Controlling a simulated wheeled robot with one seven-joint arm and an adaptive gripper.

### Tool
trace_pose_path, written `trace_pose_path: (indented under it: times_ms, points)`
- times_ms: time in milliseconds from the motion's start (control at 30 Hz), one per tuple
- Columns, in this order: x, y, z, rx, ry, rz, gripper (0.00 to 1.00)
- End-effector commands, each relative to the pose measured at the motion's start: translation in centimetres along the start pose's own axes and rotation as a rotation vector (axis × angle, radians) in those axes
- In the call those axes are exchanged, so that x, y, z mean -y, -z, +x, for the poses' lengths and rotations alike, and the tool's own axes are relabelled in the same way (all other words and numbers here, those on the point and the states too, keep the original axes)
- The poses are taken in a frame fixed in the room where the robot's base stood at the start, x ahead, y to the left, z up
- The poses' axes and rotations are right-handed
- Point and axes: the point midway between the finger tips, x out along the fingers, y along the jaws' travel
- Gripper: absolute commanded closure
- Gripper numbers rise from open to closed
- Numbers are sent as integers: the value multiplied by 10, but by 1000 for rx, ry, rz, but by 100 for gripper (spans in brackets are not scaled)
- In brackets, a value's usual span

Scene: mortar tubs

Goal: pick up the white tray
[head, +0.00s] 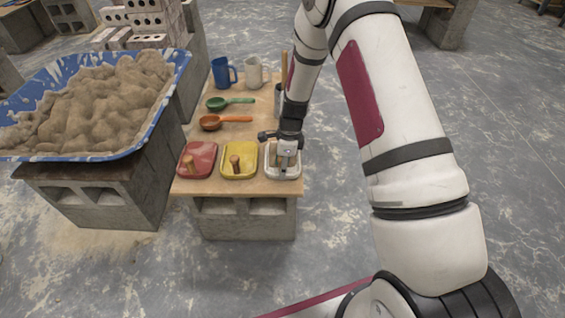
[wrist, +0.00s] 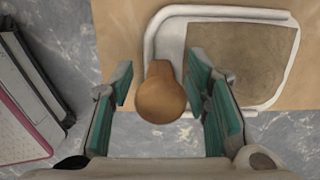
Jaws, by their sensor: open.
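The white tray (head: 284,175) lies on the wooden board at its front right corner. In the wrist view its raised white rim (wrist: 225,11) surrounds a brown patch. A rounded wooden handle (wrist: 162,98) stands at its left part in that view. My gripper (head: 287,157) is over the tray. In the wrist view my gripper (wrist: 162,88) is open, with one teal-padded finger on each side of the handle. My gripper hides much of the tray in the head view.
A yellow tray (head: 239,173) and a red tray (head: 205,152) lie left of the white one. Orange (head: 212,122) and green (head: 217,103) scoops and blue (head: 222,73) and beige (head: 252,76) mugs are behind. A mortar tub (head: 40,150) stands left. Floor at right is open.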

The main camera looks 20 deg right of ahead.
Motion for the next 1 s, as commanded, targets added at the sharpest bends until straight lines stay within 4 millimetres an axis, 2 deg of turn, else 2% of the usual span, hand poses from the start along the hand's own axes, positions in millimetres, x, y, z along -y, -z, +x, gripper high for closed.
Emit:
trace_pose_path:
  times_ms: [133, 167, 333, 867, 1000]
  points:
    - [0, 0, -1, 0, 1, 0, 57]
    - [0, 0, -1, 0, 1, 0, 61]
    - [0, 0, -1, 0, 1, 0, 100]
    - [2, -1, -3, 1, 5, 0, 100]
    - [2, -2, -10, 1, 5, 0, 100]
